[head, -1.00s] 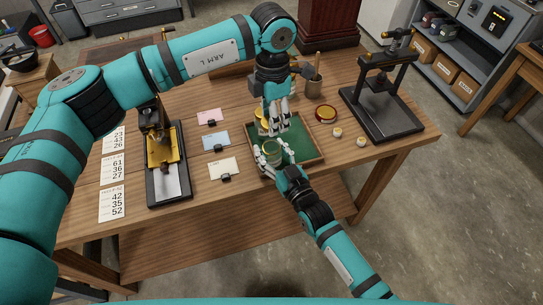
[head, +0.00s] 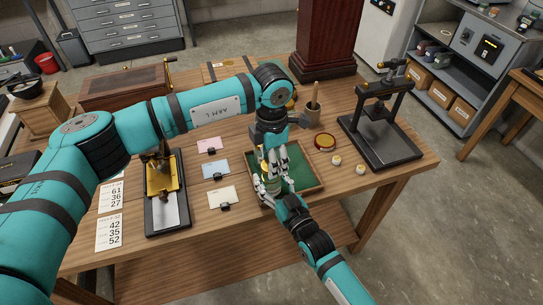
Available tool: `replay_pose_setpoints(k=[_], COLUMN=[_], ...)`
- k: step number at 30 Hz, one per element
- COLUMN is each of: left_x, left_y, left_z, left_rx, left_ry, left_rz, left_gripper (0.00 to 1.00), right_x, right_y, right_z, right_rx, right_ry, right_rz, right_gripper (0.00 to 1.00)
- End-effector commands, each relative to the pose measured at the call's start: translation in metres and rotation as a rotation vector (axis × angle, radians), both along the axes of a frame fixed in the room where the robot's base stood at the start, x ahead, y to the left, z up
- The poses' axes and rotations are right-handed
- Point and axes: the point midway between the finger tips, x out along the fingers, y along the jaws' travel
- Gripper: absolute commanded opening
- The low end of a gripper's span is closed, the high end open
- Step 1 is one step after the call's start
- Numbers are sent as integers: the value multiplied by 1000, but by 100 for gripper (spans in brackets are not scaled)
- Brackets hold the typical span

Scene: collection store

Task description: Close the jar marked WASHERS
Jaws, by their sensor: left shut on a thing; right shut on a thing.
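A small jar (head: 267,187) stands in the green-lined wooden tray (head: 311,179), partly hidden by both grippers. Its marking cannot be read from here. My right gripper (head: 272,190) comes from the lower right and is shut on the jar's side. My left gripper (head: 270,168) points down from above, directly over the jar's mouth. It is shut on a gold lid, mostly hidden between its fingers. Lid and jar look close together; I cannot tell whether they touch or are seated.
A red-topped round tin (head: 325,143) and two small round containers (head: 337,160) stand right of the tray. A dark press (head: 382,125) stands behind them. Cards (head: 222,197) and a brass-and-black device (head: 165,190) lie left. A cup with a tool (head: 313,112) stands behind.

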Motion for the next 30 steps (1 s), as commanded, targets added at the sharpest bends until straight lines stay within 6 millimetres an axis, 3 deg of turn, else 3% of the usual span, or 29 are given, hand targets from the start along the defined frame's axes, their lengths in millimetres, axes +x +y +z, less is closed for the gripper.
replay_pose_setpoints(k=[30], left_x=[0], left_y=[0], left_z=[-17], left_rx=[-1], left_ry=[0], left_rz=[0], left_gripper=[32], right_x=[0], right_y=[0], right_z=[-1], right_rx=[-1], right_ry=[3], right_rz=[0], right_gripper=[0])
